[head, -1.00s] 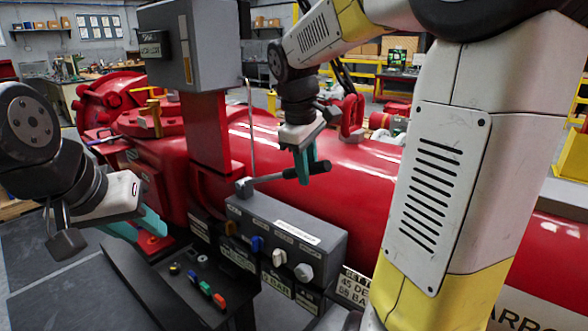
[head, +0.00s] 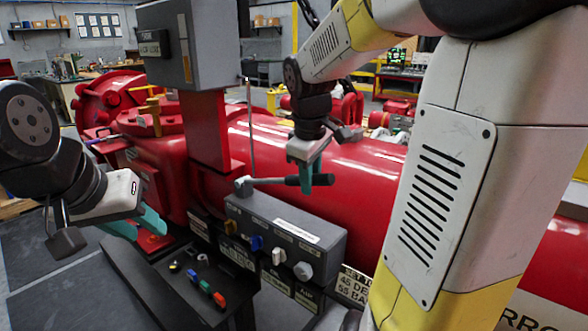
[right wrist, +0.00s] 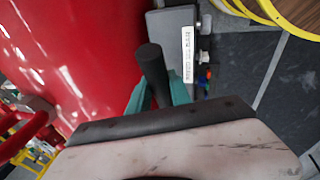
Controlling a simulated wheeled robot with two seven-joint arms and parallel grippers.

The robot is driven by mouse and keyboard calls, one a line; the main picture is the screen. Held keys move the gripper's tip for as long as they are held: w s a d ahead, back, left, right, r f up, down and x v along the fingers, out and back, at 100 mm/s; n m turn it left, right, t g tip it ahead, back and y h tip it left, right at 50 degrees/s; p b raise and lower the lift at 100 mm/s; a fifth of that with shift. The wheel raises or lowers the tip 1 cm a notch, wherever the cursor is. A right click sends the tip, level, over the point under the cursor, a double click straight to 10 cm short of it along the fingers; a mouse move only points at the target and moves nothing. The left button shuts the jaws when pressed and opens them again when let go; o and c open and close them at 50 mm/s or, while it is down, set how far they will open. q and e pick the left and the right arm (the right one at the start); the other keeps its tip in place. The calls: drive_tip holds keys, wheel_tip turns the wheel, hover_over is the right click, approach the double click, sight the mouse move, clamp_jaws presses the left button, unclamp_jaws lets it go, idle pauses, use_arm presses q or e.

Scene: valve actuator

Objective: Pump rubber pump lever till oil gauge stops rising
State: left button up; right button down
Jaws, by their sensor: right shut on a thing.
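The pump lever (head: 270,181) is a thin grey rod with a black rubber grip, running right from a grey pivot on top of the grey control box (head: 280,228). It lies about level in the head view. My right gripper (head: 307,179) is shut on the black grip, its teal fingers around it. In the right wrist view the grip's end (right wrist: 152,62) stands up between the fingers. My left gripper (head: 140,228) is empty and its fingers look apart, left of the control box. I cannot make out an oil gauge.
A red tank (head: 345,170) lies behind the lever. A grey cabinet (head: 193,45) on a red post stands to the left.

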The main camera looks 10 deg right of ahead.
drive_tip(key=f, duration=0.2)
drive_tip(key=f+t+y, duration=0.1)
drive_tip(key=s+f+t, duration=0.1)
drive_tip(key=f, duration=0.1)
drive_tip(key=shift+s+d+f+y, duration=0.1)
drive_tip(key=shift+d+f+y, duration=0.2)
drive_tip(key=shift+d+f, duration=0.1)
drive_tip(key=shift+f, duration=0.35)
drive_tip(key=c, duration=1.2)
unclamp_jaws()
drive_tip(key=shift+r, duration=0.15)
drive_tip(key=v, duration=0.7)
drive_tip(key=shift+s+d+r, duration=0.1)
drive_tip(key=shift+s+r, duration=0.1)
drive_tip(key=shift+s, duration=0.1)
